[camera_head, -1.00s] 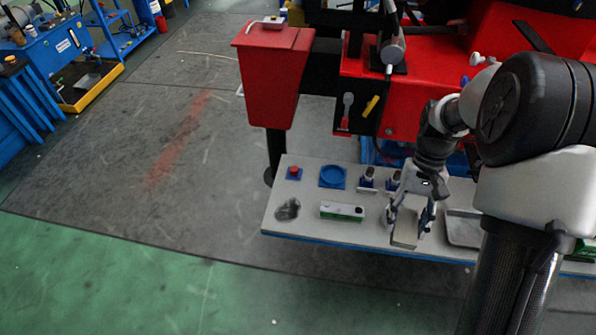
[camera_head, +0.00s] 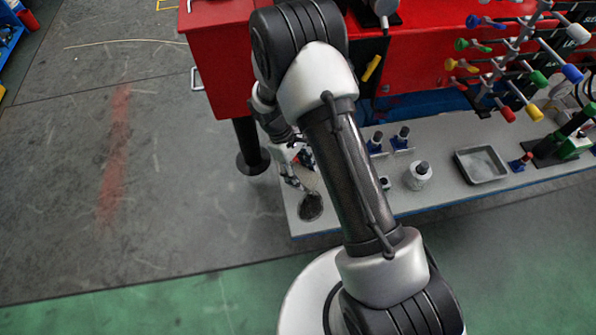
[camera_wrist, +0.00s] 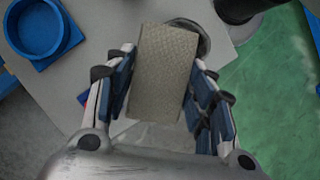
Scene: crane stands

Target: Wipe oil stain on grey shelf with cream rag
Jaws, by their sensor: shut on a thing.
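The cream rag (camera_wrist: 160,75), a woven block-like pad, is held between the blue-padded fingers of my gripper (camera_wrist: 163,88) in the wrist view. The dark oil stain (camera_wrist: 204,42) shows just beyond the rag's far end, partly covered by it. In the head view the oil stain (camera_head: 311,207) lies near the left end of the grey shelf (camera_head: 440,197). My gripper (camera_head: 297,178) is just behind the stain there, low over the shelf, and my arm hides part of the shelf. I cannot tell whether the rag touches the surface.
A blue round dish (camera_wrist: 42,27) is on the shelf, left in the wrist view. A white bottle (camera_head: 418,176), a metal tray (camera_head: 482,165) and a rack with coloured handles (camera_head: 500,70) stand to the right. A red cabinet (camera_head: 222,60) overhangs behind. The floor left is clear.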

